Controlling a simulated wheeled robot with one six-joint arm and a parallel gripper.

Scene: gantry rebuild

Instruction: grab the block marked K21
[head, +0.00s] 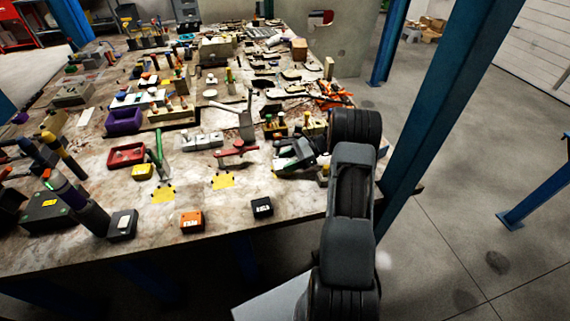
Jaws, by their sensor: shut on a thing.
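Several small blocks lie near the front edge of the table. An orange block (191,220) has light marks on its front that are too small to read for sure. A black block (262,207) with a white label lies to its right. A dark block (122,223) with a pale label on top lies to its left. I cannot tell which block, if any of these, bears K21. My arm (350,210) rises at the right, by the table's right edge. My gripper does not show clearly beyond it, so what it holds is hidden.
The table (225,255) is crowded with tools and parts toward the back. A red tray (127,156), a purple bin (124,120) and yellow notes (222,181) lie behind the blocks. A blue post (440,100) stands right of my arm. The table's front strip is fairly clear.

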